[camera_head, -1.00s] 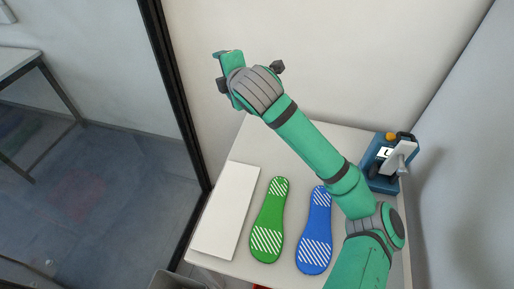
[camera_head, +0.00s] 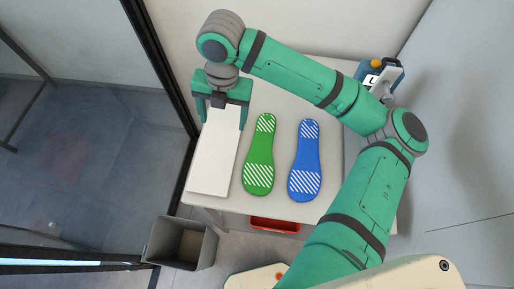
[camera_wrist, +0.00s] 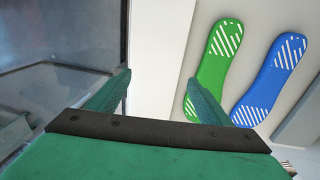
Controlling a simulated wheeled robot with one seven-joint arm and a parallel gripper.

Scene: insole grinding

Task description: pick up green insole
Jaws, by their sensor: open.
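The green insole (camera_head: 259,155), with white stripes, lies flat on the white table (camera_head: 283,124) between a white board and the blue insole (camera_head: 304,160). In the wrist view the green insole (camera_wrist: 216,65) is right of centre, and its lower end is partly behind my right finger. The blue insole (camera_wrist: 275,80) lies further right there. My gripper (camera_head: 222,115) is open and empty, with its fingers pointing down at the far end of the board, left of the green insole. In the wrist view my gripper (camera_wrist: 160,78) has its fingers wide apart over the board's side.
The white board (camera_head: 212,165) lies along the table's left edge. A blue and white machine (camera_head: 381,76) stands at the back right, behind my arm. A grey bin (camera_head: 181,242) and a red tray (camera_head: 274,225) are below the table's front. A glass partition stands left.

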